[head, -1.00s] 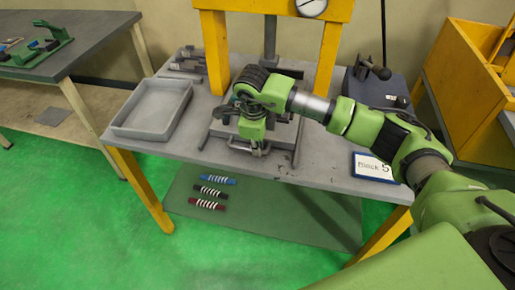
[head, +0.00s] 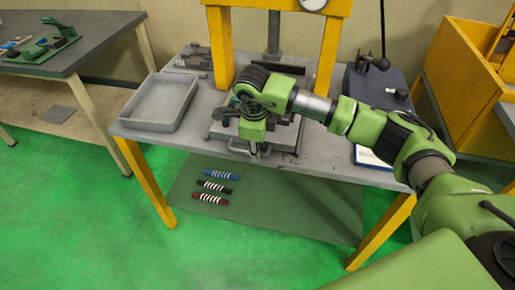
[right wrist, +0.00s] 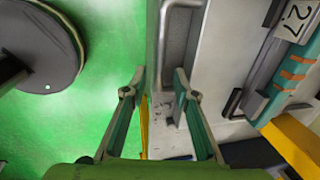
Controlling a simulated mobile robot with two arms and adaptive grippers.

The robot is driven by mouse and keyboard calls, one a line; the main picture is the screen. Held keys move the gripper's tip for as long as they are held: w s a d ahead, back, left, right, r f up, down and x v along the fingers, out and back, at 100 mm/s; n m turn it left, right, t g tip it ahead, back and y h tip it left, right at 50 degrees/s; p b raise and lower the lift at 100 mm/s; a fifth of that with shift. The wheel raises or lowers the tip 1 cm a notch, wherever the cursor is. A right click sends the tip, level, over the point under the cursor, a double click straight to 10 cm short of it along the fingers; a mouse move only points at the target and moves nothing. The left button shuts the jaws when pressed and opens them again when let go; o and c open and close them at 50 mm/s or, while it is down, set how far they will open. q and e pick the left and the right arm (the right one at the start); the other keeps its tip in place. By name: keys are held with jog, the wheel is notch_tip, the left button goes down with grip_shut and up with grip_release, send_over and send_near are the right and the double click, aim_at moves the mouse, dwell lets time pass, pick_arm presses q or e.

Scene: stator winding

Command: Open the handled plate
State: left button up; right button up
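The handled plate (head: 284,138) appears to be the flat grey metal piece on the yellow-legged table, partly hidden by my right arm in the head view. A grey metal bar handle (right wrist: 165,38) shows at the top of the right wrist view, just ahead of the fingertips. My right gripper (head: 254,153) points down at the table's front edge, in front of the plate. In the right wrist view the gripper (right wrist: 159,74) has its two fingers apart with nothing clearly held between them. Whether a finger touches the handle, I cannot tell. My left gripper is not in view.
A grey tray (head: 189,110) stands left on the table. A dark block with a lever (head: 377,82) stands back right. Blue, black and red striped pieces (head: 214,187) lie on the green lower shelf. A yellow frame (head: 332,52) rises behind. A teal piece (right wrist: 283,88) shows in the wrist view.

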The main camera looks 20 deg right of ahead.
notch_tip(320, 180, up, 12)
jog(key=s+a, duration=0.1)
jog(key=s, duration=0.1)
dwell(0.5)
jog(key=shift+a+f, duration=0.1)
